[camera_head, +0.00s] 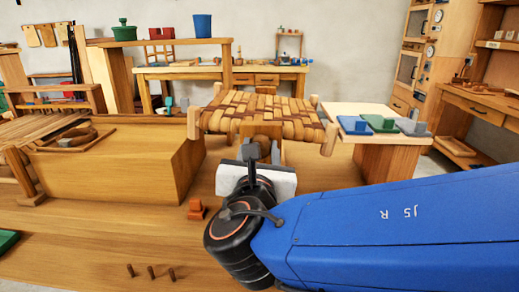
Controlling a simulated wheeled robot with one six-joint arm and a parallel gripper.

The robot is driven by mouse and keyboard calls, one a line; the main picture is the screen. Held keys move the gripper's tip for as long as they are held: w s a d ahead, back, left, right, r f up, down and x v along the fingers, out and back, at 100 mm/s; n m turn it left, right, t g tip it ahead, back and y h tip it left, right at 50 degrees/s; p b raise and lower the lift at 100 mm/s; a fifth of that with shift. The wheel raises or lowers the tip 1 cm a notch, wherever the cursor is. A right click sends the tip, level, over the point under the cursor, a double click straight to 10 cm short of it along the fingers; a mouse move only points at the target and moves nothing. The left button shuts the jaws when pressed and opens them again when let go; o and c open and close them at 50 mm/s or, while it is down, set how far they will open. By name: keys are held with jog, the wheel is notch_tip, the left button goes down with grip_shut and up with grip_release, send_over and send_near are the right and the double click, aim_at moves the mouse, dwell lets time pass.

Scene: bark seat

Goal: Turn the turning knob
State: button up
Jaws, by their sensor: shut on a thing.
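My gripper (262,151) is at the middle of the picture, in front of and just under the woven bark seat (262,114). Its two grey fingers stand on either side of a small brown wooden part, which looks like the turning knob (262,142), and are shut on it. The pale gripper plate and my blue arm hide what lies below and behind it. The knob's turn angle cannot be made out. The seat has a brown and tan weave with wooden posts at its corners.
A large wooden block (110,165) stands left of the seat. A pale side table (370,112) with blue, green and grey blocks is at its right. A small orange piece (197,210) and several short pegs (151,272) are on the wooden surface in front.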

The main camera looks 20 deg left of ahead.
jog(key=m, duration=0.8)
jog(key=shift+d+f+m, duration=0.15)
jog(key=shift+m, duration=0.25)
jog(key=m, duration=0.4)
jog(key=shift+f+m, duration=0.1)
jog(key=shift+m, duration=0.2)
jog(key=m, duration=0.4)
jog(key=shift+f, duration=0.1)
jog(key=m, duration=0.4)
jog(key=shift+f, duration=0.1)
jog(key=m, duration=0.4)
jog(key=shift+m, duration=0.3)
jog(key=m, duration=0.4)
jog(key=shift+f+m, duration=0.1)
jog(key=shift+m, duration=0.2)
jog(key=shift+a+m, duration=0.2)
jog(key=shift+m, duration=1.7)
